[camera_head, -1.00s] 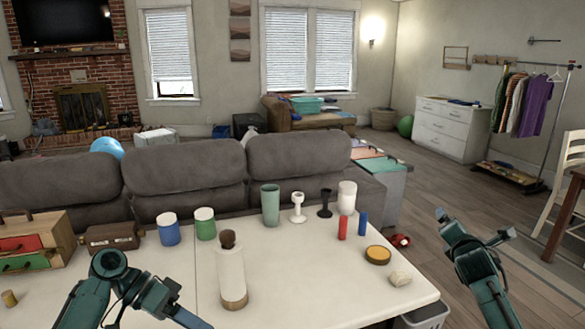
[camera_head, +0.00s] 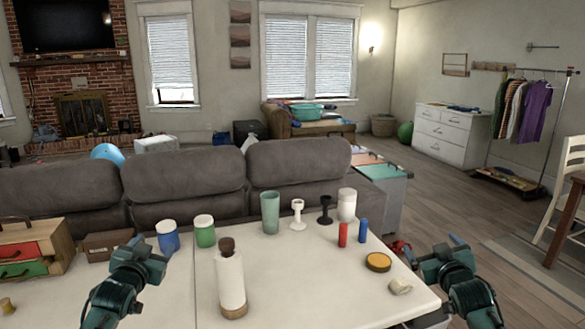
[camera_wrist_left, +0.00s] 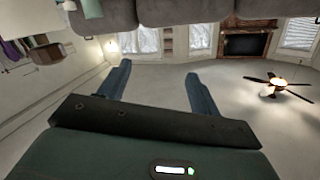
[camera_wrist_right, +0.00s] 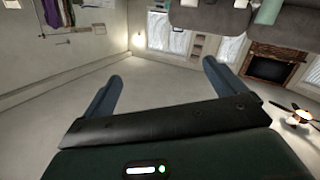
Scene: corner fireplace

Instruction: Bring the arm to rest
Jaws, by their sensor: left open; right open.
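My left gripper (camera_head: 146,241) is raised at the left of the white table, in front of the brown case and the blue jar. In the left wrist view its two fingers (camera_wrist_left: 158,88) are spread with nothing between them. My right gripper (camera_head: 448,246) is raised at the table's right edge, to the right of the pale stone-like lump. In the right wrist view its fingers (camera_wrist_right: 161,88) are spread and empty. Both wrist views show the room upside down. Neither gripper appears to touch any object.
The white table (camera_head: 290,285) holds a white bottle with a brown cap (camera_head: 230,280), a blue jar (camera_head: 168,238), a green jar (camera_head: 204,232), a green tumbler (camera_head: 270,212), a yellow-topped tin (camera_head: 378,262) and a wooden drawer box (camera_head: 32,250). A grey sofa (camera_head: 185,180) stands behind it.

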